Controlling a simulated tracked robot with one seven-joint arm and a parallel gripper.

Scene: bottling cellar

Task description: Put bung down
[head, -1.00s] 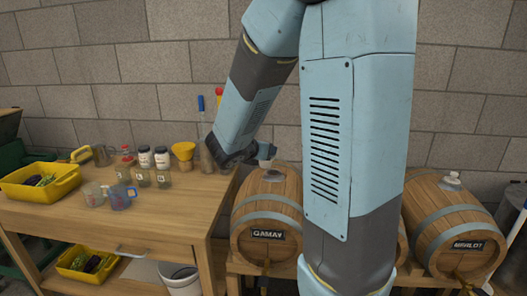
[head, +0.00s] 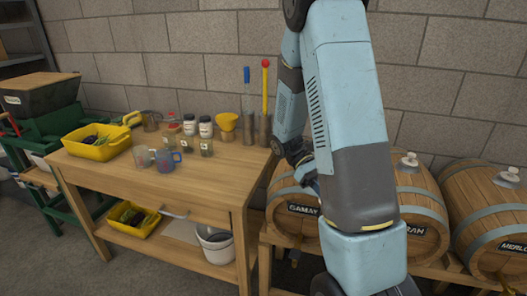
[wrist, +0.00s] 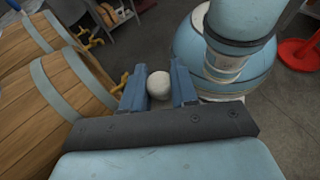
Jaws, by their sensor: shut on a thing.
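My gripper (wrist: 158,72) shows in the wrist view with its two blue fingers shut on the bung (wrist: 159,86), a pale rounded piece between the fingertips. The gripper is off the barrels' side, with the floor and my own base beyond it. In the head view my arm hides most of the gripper, and the bung cannot be seen there.
The table holds a yellow tray (head: 100,148), measuring jugs (head: 167,162), jars (head: 206,128), a yellow funnel (head: 227,123) and tall cylinders (head: 265,130). Barrels (head: 485,200) lie on a rack at the right. A white bucket (head: 215,243) is below. Barrel taps (wrist: 121,84) stick out near my gripper.

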